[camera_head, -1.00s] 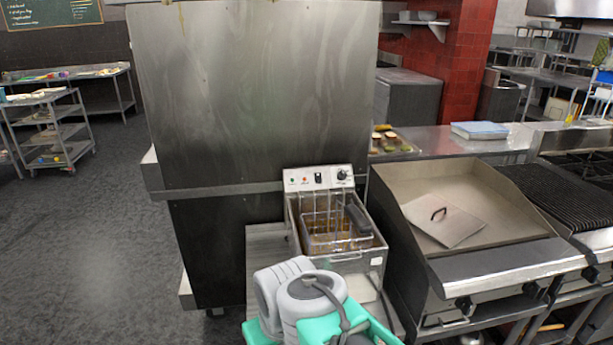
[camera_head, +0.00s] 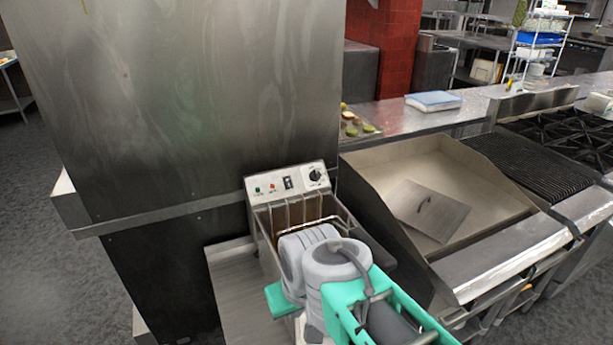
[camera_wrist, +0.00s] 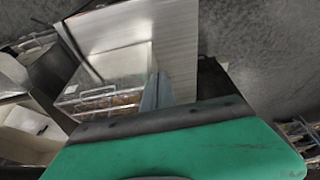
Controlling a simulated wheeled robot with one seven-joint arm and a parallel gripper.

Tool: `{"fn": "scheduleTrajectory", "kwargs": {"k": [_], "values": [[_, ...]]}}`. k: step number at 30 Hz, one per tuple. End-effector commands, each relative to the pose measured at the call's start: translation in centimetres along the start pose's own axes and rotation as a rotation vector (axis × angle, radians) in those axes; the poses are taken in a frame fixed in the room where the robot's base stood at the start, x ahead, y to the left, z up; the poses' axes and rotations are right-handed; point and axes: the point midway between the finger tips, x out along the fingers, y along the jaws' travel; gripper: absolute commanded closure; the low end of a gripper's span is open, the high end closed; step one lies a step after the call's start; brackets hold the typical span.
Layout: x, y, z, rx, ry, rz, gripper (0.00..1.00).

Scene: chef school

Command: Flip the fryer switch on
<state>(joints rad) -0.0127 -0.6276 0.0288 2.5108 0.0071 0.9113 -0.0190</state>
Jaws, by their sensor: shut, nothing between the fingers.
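The deep fryer (camera_head: 262,222) stands in the middle of the head view, against the tall steel cabinet. Its upright control panel (camera_head: 268,196) carries a dark switch (camera_head: 288,183), a round black dial and small green and red lights. I cannot tell the switch's position at this size. My arm covers the fryer's front. My gripper (camera_wrist: 155,88) is shut and empty in the wrist view; the head view hides its fingertips behind my arm. The fryer basket (camera_wrist: 100,103) shows just left of the fingers in the wrist view, which does not clearly show the switch.
A tall steel cabinet (camera_head: 190,100) rises behind and left of the fryer. A flat griddle (camera_head: 390,165) with a loose steel plate (camera_head: 429,209) is close on the right, with a ribbed grill (camera_head: 522,166) beyond. Open floor (camera_head: 35,220) lies at the left.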

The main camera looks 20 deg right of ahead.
Motion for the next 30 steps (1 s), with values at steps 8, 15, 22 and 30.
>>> {"fn": "scheduleTrajectory", "kwargs": {"k": [8,15,22,30], "values": [[0.0,0.0,0.0,-0.001,0.001,0.0,1.0],[-0.7,1.7,-8.1,-0.266,0.069,-0.004,1.0],[0.0,8.7,-24.7,-0.923,0.212,0.088,1.0],[1.8,16.9,-34.3,-1.464,0.274,0.263,1.0]]}}
